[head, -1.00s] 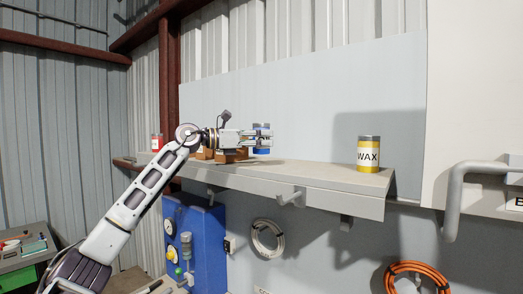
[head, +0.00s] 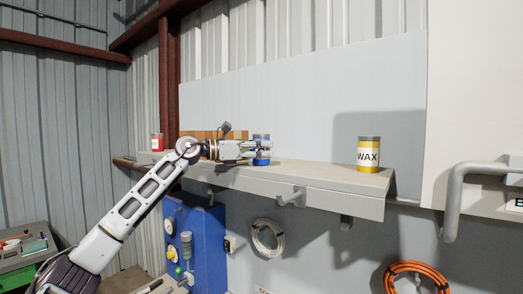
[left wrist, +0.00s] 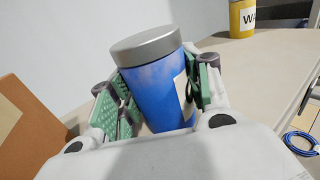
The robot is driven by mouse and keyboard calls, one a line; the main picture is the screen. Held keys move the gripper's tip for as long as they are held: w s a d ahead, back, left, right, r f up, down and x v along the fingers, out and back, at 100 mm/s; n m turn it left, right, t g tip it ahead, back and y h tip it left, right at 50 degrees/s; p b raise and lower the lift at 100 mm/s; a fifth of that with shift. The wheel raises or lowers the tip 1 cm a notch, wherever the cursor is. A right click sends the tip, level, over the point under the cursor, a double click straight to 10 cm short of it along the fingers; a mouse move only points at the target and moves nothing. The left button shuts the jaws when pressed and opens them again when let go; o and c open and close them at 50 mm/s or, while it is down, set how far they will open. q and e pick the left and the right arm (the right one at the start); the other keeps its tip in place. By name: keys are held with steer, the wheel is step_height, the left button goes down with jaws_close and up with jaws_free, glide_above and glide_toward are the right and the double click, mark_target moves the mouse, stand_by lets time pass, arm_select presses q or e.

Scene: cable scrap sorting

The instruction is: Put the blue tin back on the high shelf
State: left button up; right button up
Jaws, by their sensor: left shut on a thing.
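The blue tin (head: 262,158) has a grey lid and is at the high shelf (head: 300,175), mostly behind my left gripper (head: 260,150) in the head view. In the left wrist view the blue tin (left wrist: 155,85) stands between the green finger pads of my left gripper (left wrist: 160,95), which is shut on it. The tin's base is hidden by the gripper in that view. In the head view its bottom is at about the level of the shelf top; I cannot tell for certain whether it touches. My right gripper is not in view.
A yellow WAX tin (head: 368,155) stands to the right on the shelf, with clear shelf between. A brown box (head: 205,135) is behind my gripper, and it shows close at left in the left wrist view (left wrist: 30,130). A red tin (head: 157,142) is at the far left.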

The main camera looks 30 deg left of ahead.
arm_select(q)
steer(key=shift+f, duration=0.1)
steer(key=o, duration=1.3)
steer(key=shift+c, duration=0.2)
steer(key=shift+s+a+b, duration=0.3)
steer(key=shift+s+a, duration=0.05)
steer(key=shift+s, duration=0.05)
steer(key=b+v, duration=0.1)
steer(key=v, duration=0.2)
steer(key=shift+s+a+b, duration=0.15)
steer(key=shift+b, duration=0.15)
steer(key=b+v, duration=0.3)
steer(key=v, duration=0.4)
steer(key=shift+s+b, duration=0.25)
steer(key=shift+b, duration=0.05)
steer(key=shift+a, duration=0.15)
